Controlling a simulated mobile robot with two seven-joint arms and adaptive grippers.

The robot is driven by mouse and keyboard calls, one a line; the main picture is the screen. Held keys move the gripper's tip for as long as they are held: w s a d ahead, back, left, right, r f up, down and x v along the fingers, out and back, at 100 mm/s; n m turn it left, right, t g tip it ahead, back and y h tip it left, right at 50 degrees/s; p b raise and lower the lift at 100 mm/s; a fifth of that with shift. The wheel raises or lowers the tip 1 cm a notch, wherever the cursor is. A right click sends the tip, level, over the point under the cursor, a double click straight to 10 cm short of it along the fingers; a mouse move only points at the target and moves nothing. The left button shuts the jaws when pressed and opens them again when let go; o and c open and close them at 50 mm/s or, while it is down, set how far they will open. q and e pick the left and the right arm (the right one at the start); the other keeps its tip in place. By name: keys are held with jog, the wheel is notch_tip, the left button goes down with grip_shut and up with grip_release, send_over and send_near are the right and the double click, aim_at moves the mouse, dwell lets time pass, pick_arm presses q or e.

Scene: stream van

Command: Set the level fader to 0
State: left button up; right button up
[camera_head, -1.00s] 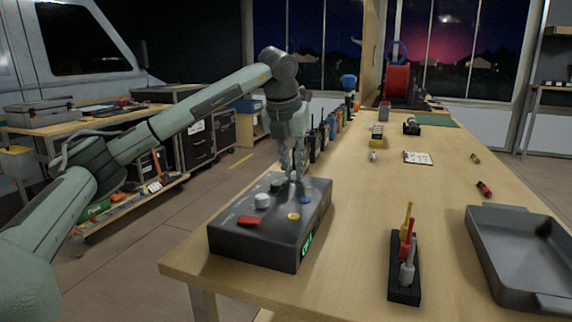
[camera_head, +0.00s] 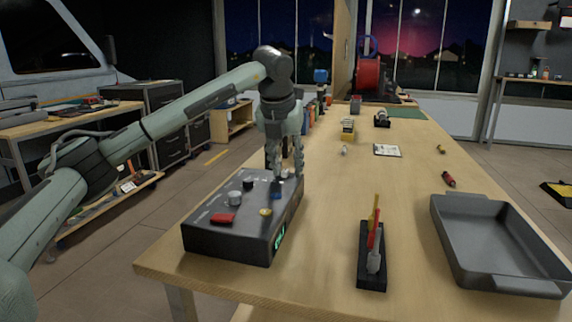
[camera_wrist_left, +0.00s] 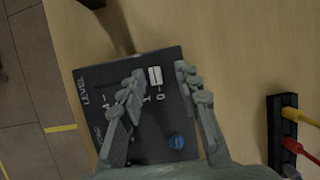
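The dark control box (camera_head: 222,242) stands on the near left part of the workbench. In the left wrist view its panel (camera_wrist_left: 100,75) carries the word LEVEL and, farther right, a small white fader cap (camera_wrist_left: 154,75) close to the marks 1 and 0. My left gripper (camera_head: 286,177) points down over the box's far right corner. In the left wrist view its two fingers stand apart, one on each side of the cap, with gaps visible; whether they touch it is unclear. The head view does not show the cap clearly behind the fingers. My right gripper is not in view.
The panel also has a blue knob (camera_wrist_left: 176,141), a red button (camera_head: 223,218), a white knob (camera_head: 235,198), a black knob (camera_head: 248,184) and a yellow button (camera_head: 265,211). A rack of colored tools (camera_head: 372,270) and a grey tray (camera_head: 450,240) stand to the right.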

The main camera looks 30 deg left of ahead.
pick_arm(q)
jog(key=v, duration=1.2)
dwell(0.3)
